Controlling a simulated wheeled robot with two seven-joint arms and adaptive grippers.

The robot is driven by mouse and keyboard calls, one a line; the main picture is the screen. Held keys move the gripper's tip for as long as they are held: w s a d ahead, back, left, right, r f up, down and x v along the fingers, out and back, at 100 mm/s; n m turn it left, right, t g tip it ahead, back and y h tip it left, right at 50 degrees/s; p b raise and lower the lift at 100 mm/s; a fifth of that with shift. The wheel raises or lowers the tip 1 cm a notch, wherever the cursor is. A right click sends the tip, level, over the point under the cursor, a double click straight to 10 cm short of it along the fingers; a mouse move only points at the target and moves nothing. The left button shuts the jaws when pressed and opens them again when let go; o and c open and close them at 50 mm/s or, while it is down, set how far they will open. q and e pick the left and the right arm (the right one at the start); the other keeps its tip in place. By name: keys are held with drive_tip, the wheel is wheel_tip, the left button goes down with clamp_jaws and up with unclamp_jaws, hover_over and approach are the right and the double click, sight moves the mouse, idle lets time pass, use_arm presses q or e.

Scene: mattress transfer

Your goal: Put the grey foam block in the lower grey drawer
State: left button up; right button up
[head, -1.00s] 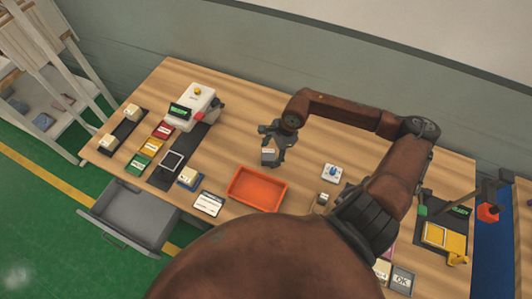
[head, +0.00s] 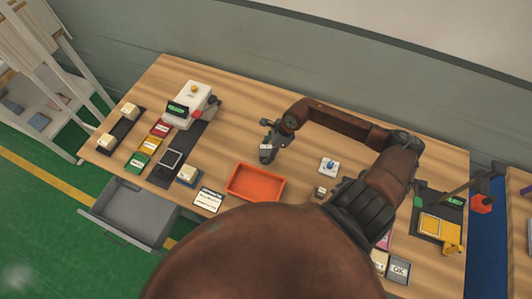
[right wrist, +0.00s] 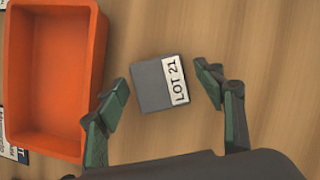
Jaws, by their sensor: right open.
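The grey foam block (right wrist: 151,88), with a white "LOT 21" label, lies on the wooden table behind the orange tray in the head view. My right gripper (right wrist: 165,84) is open above it, with the block showing between its two fingertips and a gap on each side. In the head view the right gripper (head: 268,147) partly covers the block. The grey drawer (head: 130,212) stands pulled out at the table's front left, and its inside looks empty. My left gripper is not in view.
The orange tray (head: 254,198) lies close to the block; it also shows in the right wrist view (right wrist: 92,75). A white device (head: 192,105), coloured cards and pale blocks stand at the left. A yellow item (head: 438,230) is at the right.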

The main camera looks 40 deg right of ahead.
drive_tip(key=shift+w+a+f, duration=0.1)
drive_tip(key=shift+f, duration=0.2)
drive_tip(key=shift+c, duration=0.2)
drive_tip(key=c, duration=1.2)
drive_tip(key=shift+r, duration=0.45)
wheel_tip(320, 180, up, 2)
drive_tip(key=shift+r+b, duration=0.25)
drive_tip(key=shift+b, duration=0.05)
drive_tip(key=s+a+r, duration=0.2)
drive_tip(key=s+r, duration=0.1)
drive_tip(key=s+a+r, duration=0.3)
drive_tip(key=s, duration=0.1)
drive_tip(key=s+a+r, duration=0.3)
drive_tip(key=s, duration=0.1)
drive_tip(key=shift+s+a+r, duration=0.15)
drive_tip(key=shift+s+r, duration=0.05)
drive_tip(key=shift+r, duration=0.1)
